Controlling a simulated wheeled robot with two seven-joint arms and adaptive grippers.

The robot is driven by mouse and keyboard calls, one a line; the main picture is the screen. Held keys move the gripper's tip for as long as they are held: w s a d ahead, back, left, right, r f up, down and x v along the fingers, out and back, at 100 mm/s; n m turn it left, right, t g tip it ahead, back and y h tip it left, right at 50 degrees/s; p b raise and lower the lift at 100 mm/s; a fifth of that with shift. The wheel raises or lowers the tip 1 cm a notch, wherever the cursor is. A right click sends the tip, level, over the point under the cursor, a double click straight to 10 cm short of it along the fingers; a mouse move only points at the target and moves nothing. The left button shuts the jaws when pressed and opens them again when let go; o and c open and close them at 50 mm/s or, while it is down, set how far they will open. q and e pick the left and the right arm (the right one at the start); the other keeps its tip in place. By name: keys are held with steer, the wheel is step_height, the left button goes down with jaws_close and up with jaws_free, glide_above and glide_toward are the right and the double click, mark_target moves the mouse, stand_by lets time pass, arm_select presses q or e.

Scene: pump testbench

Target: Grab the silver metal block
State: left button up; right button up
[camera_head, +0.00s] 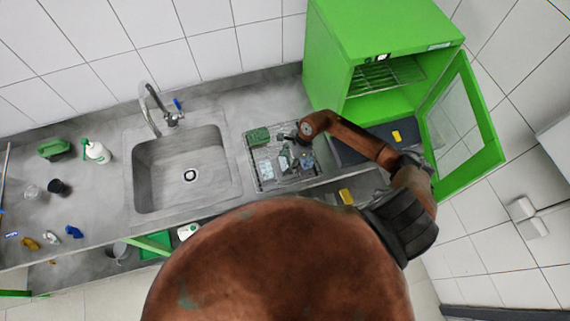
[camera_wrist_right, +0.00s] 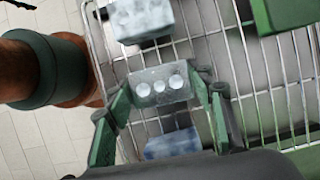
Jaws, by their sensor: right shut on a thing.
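A silver metal block (camera_wrist_right: 160,86) with three round marks on its face is between the fingers of my right gripper (camera_wrist_right: 163,100) in the right wrist view, with a finger against each side. In the head view the right gripper (camera_head: 288,145) is over the wire rack (camera_head: 250,170), small and partly hidden by its wrist. Another silver block (camera_wrist_right: 140,18) is beyond the held one, and a blue-grey block (camera_wrist_right: 172,145) is on the near side. I cannot tell whether the held block touches the rack. My left gripper is not in view.
A green part (camera_head: 258,136) lies on the rack. The sink (camera_head: 185,175) is to the left. A green cabinet (camera_head: 375,50) with its glass door (camera_head: 462,130) open stands right of the rack. A bottle (camera_head: 96,152) and small items are on the far left counter.

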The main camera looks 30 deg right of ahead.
steer(key=shift+c, duration=1)
steer(key=shift+r, duration=0.1)
